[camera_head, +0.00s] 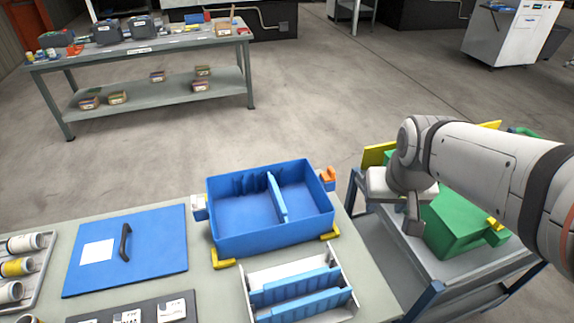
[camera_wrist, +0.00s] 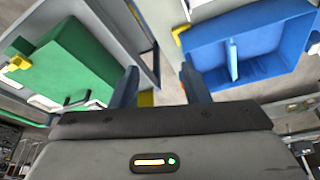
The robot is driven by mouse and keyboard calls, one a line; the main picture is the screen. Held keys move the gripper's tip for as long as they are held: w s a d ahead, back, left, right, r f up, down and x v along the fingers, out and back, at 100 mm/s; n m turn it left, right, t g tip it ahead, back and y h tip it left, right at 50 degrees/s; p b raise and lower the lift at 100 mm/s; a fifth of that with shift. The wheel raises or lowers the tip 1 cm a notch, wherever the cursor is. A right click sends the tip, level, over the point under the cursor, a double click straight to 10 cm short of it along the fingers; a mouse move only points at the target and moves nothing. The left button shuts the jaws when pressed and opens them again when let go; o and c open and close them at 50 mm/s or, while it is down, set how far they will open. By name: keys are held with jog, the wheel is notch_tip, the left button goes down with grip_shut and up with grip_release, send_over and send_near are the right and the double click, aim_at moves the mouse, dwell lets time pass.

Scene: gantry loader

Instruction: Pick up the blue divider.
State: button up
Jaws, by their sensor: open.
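A blue divider (camera_head: 277,198) stands upright inside the blue box (camera_head: 225,236), across its middle; it also shows in the wrist view (camera_wrist: 233,60). Two more blue dividers, a rear one (camera_head: 295,285) and a front one (camera_head: 305,304), lie side by side in a white rack (camera_head: 346,291) in front of the box. My gripper (camera_head: 413,222) is to the right of the box, above the cart by the green case. In the wrist view its two fingers (camera_wrist: 160,85) are apart with nothing between them.
A green case (camera_head: 455,220) sits on the cart (camera_head: 450,283) below my arm. A blue lid (camera_head: 150,245) with a black handle lies left of the box. Yellow corner stops (camera_head: 223,263) and an orange clamp (camera_head: 328,178) border the box. A long bench (camera_head: 150,95) stands behind.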

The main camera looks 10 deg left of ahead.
jog(key=w+a+f+n, duration=0.1)
jog(key=w+a+f, duration=0.2)
jog(key=w+a, duration=0.35)
jog(key=n+y, duration=0.2)
jog(key=n, duration=0.1)
send_over(278, 194)
jog(key=s, duration=0.3)
jog(key=f, duration=1.5)
jog(key=shift+w+d+f, duration=0.2)
jog(key=shift+d+f, duration=0.15)
jog(key=x, duration=0.2)
jog(key=b+x, duration=0.1)
jog(key=x, duration=0.2)
jog(key=b+x, duration=0.1)
jog(key=x, duration=0.2)
jog(key=shift+w+d, duration=0.2)
jog(key=shift+w, duration=0.05)
jog(key=shift+r, duration=0.1)
grip_shut()
